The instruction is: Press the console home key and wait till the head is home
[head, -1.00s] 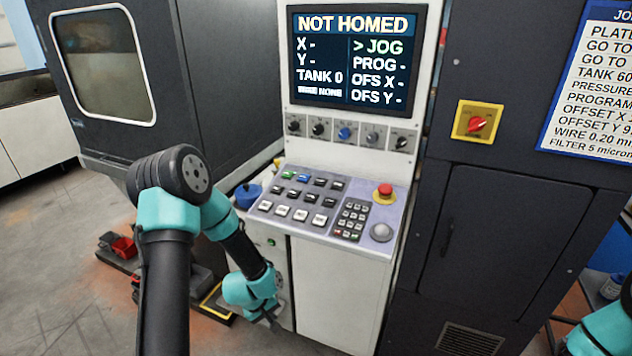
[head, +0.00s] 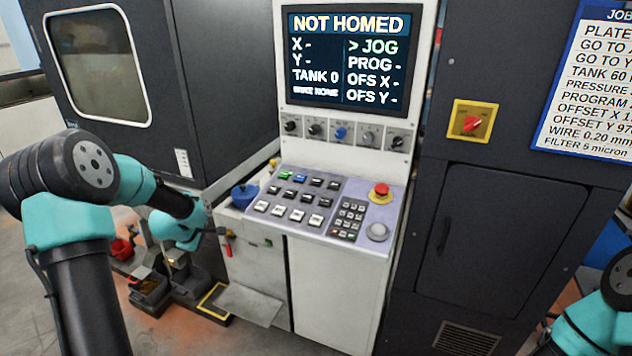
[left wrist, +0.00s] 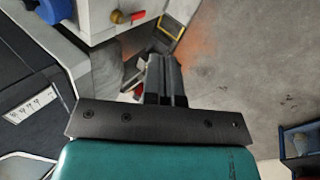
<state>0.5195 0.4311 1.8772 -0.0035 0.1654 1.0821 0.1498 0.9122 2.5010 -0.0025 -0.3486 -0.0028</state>
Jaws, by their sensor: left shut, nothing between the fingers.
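The console screen (head: 347,57) reads NOT HOMED, with the cursor at JOG. The console key panel (head: 335,188) below it carries rows of green, blue, black and white keys (head: 291,214); their labels are too small to read, so I cannot tell which is the home key. My left gripper (head: 221,231) is shut and empty, left of the panel and lower than it, apart from the keys. Its closed fingers also show in the left wrist view (left wrist: 164,74), above the floor. Only part of my right arm shows at the lower right; its gripper is out of view.
A red emergency button (head: 381,190) and a number keypad (head: 349,219) are on the panel's right part. A blue round item (head: 244,195) and a red-handled valve (head: 228,248) are near my left gripper. A red rotary switch (head: 472,123) is on the right cabinet.

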